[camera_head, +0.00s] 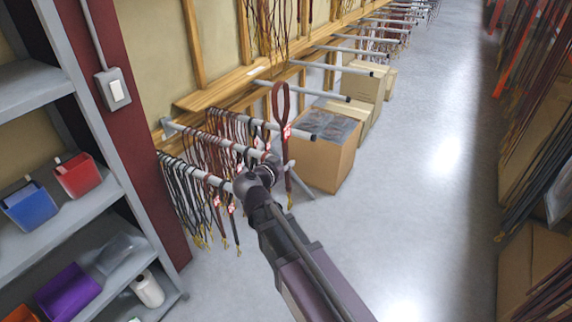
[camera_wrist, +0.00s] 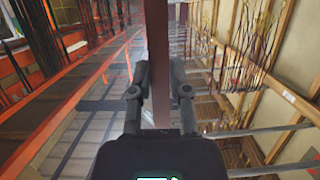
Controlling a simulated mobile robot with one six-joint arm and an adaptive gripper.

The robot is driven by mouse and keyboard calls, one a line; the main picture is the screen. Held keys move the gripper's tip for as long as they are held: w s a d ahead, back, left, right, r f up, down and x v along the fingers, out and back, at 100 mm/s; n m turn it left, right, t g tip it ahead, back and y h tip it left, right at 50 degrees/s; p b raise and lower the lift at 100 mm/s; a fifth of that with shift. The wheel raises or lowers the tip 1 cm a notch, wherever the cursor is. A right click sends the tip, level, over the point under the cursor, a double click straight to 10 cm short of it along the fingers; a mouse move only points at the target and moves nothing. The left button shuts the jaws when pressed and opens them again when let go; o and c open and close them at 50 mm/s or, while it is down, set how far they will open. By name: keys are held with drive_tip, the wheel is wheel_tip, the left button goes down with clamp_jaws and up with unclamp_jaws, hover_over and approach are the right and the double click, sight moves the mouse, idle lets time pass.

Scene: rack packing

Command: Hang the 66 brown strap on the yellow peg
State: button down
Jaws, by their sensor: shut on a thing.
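A brown strap (camera_head: 280,101) with a loop at its top stands upright above my gripper (camera_head: 276,164) in the head view. Red-and-white tags show on it, and a lower end hangs below the gripper. In the wrist view the brown strap (camera_wrist: 157,45) runs as a dark vertical band between the two fingers of my gripper (camera_wrist: 159,72). The gripper is shut on the strap. It is in front of the near rack pegs (camera_head: 221,141), which are grey and carry many brown and black straps. I cannot make out a yellow peg or the number 66.
More grey pegs with dark tips (camera_head: 325,95) run along the wooden wall rack. Cardboard boxes (camera_head: 318,164) stand below them. A grey shelf (camera_head: 70,235) with coloured bins is at left. Hanging stock (camera_head: 545,120) lines the right side. The aisle floor (camera_head: 430,170) is clear.

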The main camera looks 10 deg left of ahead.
drive_tip(key=w+a+r+t+p, duration=0.1)
drive_tip(key=w+r+p, duration=0.2)
drive_tip(key=r+p, duration=3.1)
wheel_tip(320, 180, up, 3)
drive_tip(key=shift+r+p, duration=0.2)
drive_tip(key=shift+p, duration=0.1)
drive_tip(key=shift+w+a, duration=0.2)
drive_tip(key=shift+a, duration=0.1)
drive_tip(key=w+a+f+b, duration=0.1)
drive_tip(key=w+a, duration=0.1)
drive_tip(key=a, duration=0.4)
drive_tip(key=w+a+f+b, duration=0.2)
drive_tip(key=w+a, duration=0.1)
drive_tip(key=a, duration=0.3)
drive_tip(key=shift+a, duration=0.15)
idle(1.6)
drive_tip(key=shift+f, duration=0.15)
idle(0.6)
